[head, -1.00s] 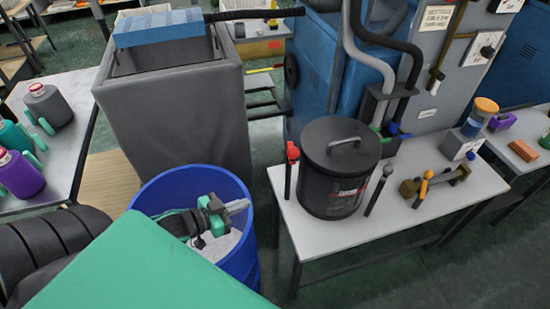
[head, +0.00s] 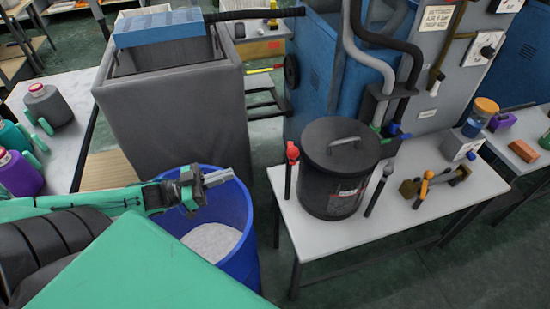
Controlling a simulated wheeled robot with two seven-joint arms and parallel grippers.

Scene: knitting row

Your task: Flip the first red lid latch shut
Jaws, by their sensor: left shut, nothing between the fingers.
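The dark pot (head: 336,185) stands upright on the white table with its round lid (head: 341,143) on top. The red latch (head: 292,151) sits at the top of a dark upright post just left of the pot. A second, dark latch post (head: 379,189) leans at the pot's right side. My left gripper (head: 218,178) is over the blue bin, left of the red latch and well apart from it. Its fingers are together and hold nothing. My right gripper is not in view.
The blue bin (head: 246,247) with pale contents stands left of the white table (head: 322,243). A yellow-and-brown valve (head: 436,185) and a jar (head: 479,115) are at the table's right. A tall grey bin (head: 175,110) stands behind. Hoses hang behind the pot.

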